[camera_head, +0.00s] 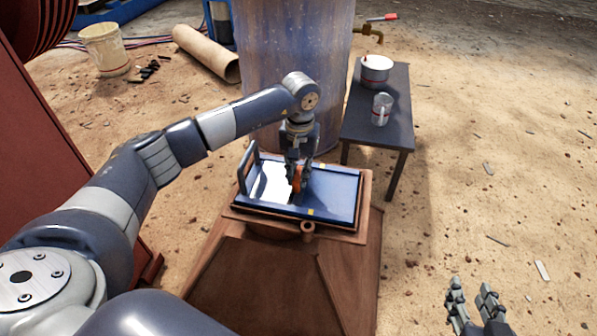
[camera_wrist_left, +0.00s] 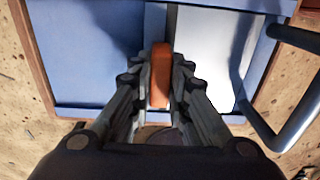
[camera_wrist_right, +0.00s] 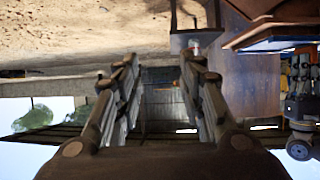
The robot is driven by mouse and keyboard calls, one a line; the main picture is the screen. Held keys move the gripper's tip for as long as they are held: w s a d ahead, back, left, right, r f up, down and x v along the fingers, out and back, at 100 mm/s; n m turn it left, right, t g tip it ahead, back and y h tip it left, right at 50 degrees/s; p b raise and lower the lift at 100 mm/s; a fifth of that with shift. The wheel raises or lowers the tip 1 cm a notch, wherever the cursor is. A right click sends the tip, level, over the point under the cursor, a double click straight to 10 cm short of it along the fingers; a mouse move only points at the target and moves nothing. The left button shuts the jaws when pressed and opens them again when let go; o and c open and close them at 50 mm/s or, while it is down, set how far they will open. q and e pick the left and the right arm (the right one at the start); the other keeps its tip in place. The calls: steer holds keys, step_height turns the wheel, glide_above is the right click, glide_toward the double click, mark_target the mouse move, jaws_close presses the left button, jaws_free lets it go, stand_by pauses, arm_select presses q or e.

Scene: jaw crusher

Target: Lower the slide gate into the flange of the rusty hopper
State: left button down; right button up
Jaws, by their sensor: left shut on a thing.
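The slide gate (camera_head: 332,194) is a blue plate with a bright white patch at its left part and a dark loop handle (camera_head: 244,170) at its left edge. My left gripper (camera_head: 297,180) points down and is shut on the orange grip (camera_wrist_left: 160,75) at the gate's middle. The gate lies over the flange (camera_head: 361,230) of the rusty hopper (camera_head: 290,275), roughly level. In the right wrist view, the gate (camera_wrist_right: 280,42) shows very close to the flange; I cannot tell whether they touch. My right gripper (camera_head: 473,300) is open and empty, at the lower right.
A large rusty blue cylinder (camera_head: 290,65) stands right behind the hopper. A dark table (camera_head: 380,140) to its right bears a white pot (camera_head: 376,72) and a metal mug (camera_head: 381,109). A red machine (camera_head: 60,150) is at the left. The sandy ground at right is mostly clear.

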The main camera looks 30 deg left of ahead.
arm_select(q)
steer(key=shift+w+f, duration=0.1)
steer(key=shift+f, duration=0.15)
arm_select(e)
steer(key=shift+w+a+r+t, duration=0.2)
steer(key=shift+w+r+t, duration=0.2)
steer(key=shift+r, duration=0.25)
steer(key=shift+w+a+r+t, duration=0.15)
steer(key=shift+w+r+t, duration=0.2)
steer(key=shift+r, duration=0.25)
